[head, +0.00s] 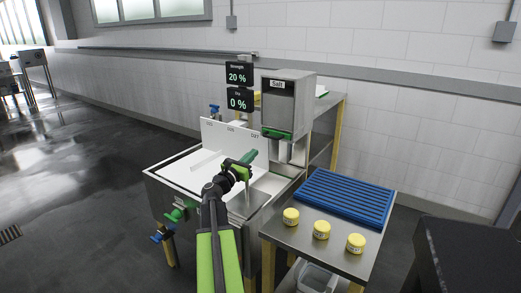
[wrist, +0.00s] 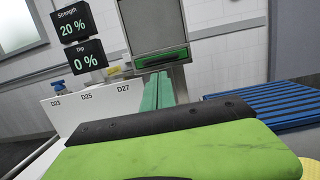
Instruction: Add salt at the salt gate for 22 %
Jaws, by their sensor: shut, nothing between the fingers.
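The salt dispenser (head: 301,100) is a grey box labelled "Salt" above the right back of the brine basin (head: 160,178). Its salt gate (head: 277,133) is a green bar low on the front; it also shows in the wrist view (wrist: 161,58). The strength display (head: 239,74) reads 20 %. My gripper (head: 252,154) is shut and empty, with its teal fingers over the basin, left of and below the gate in the head view. In the wrist view the fingers (wrist: 158,90) point toward the dispenser, below the gate. I see no contact.
The dip display (head: 240,100) reads 0 %. A white panel (head: 222,138) marked D23, D25 and D27 stands in the basin. At right, a side table holds a blue ribbed rack (head: 346,200) and three yellow tubs (head: 321,230). Green and blue valves (head: 178,214) stick out at front left.

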